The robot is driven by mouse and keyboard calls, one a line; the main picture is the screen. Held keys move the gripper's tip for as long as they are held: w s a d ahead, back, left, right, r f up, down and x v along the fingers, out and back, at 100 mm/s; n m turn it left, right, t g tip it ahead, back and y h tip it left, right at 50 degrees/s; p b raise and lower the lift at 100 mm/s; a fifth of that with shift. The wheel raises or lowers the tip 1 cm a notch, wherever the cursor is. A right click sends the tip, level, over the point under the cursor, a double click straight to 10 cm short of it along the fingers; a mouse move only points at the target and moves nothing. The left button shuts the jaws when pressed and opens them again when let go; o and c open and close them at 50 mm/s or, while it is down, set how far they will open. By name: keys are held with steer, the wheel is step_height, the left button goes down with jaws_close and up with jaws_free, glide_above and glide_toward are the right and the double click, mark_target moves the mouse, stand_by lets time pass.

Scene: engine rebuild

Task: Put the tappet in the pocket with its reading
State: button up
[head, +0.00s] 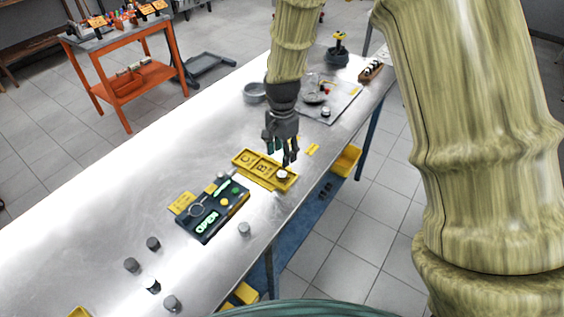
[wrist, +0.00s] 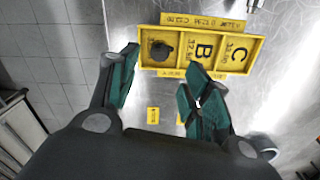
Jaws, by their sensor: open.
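The yellow tray (head: 241,158) has a row of pockets, with B and C readable, and lies on the metal bench. One tappet (head: 282,174) sits in the end pocket on the right; its dark round top also shows in the wrist view (wrist: 161,51), in the leftmost pocket, whose letter is covered. My gripper (head: 283,156) is just above that end of the tray. In the wrist view my gripper (wrist: 163,60) has its green-padded fingers apart, with nothing between them. A dark gauge station (head: 209,221) with a green OPEN sign lies left of the tray.
A grey tappet (head: 244,229) stands by the bench's front edge, and several more cylinders (head: 131,264) stand at lower left. A grey plate (head: 342,101) with parts lies behind my gripper. An orange cart (head: 119,57) stands beyond the bench. The bench's left middle is clear.

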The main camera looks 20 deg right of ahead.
steer(key=shift+r+b, duration=0.45)
steer(key=shift+r, duration=1.2)
